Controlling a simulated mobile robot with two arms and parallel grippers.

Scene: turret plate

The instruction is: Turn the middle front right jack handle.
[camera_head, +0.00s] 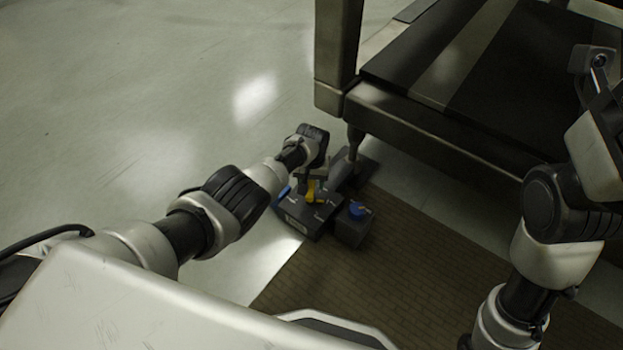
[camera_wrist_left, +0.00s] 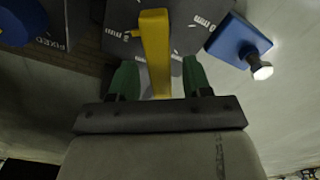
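The yellow jack handle (camera_head: 311,190) stands up from the middle of a dark jack box (camera_head: 302,213), between a blue part (camera_head: 283,192) on its left and a blue knob (camera_head: 357,209) on its right. My left gripper (camera_head: 313,174) is right at the yellow handle. In the left wrist view the yellow handle (camera_wrist_left: 155,45) reaches between the green fingertips of my left gripper (camera_wrist_left: 158,78), with a visible gap on each side, so the gripper is open around it. My right arm rises at the right edge; its fingers do not show.
A blue part with a metal bolt (camera_wrist_left: 240,45) is to the right in the left wrist view. A large dark frame (camera_head: 430,120) on a leg stands behind the jack. A brown mat (camera_head: 400,270) lies in front. Open floor (camera_head: 150,100) is at the left.

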